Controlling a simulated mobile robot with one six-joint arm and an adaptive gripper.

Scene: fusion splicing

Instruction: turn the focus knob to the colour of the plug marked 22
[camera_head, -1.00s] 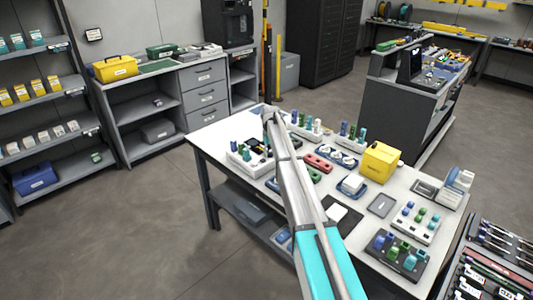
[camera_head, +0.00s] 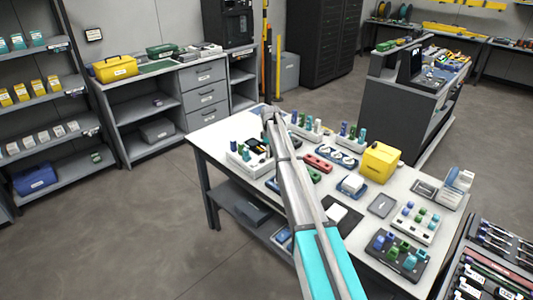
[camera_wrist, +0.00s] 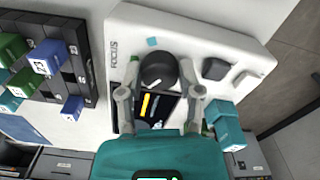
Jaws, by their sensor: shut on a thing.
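The black focus knob (camera_wrist: 158,68) sits on a white device (camera_wrist: 208,32) beside the word FOCUS in the wrist view. A pale line shows on the knob's lower side, and a teal square (camera_wrist: 152,41) lies above it on the panel. My gripper (camera_wrist: 160,78) is shut on the knob, one finger at each side. At left, a dark rack (camera_wrist: 75,75) holds green, teal and blue plugs. A blue plug (camera_wrist: 48,56) carries a label that seems to read 22. Other labels are hard to read. In the head view my arm hides the knob.
A small dark screen with coloured bars (camera_wrist: 150,104) shows between my fingers. The white table (camera_head: 215,135) holds several plug racks and a yellow box (camera_head: 380,162).

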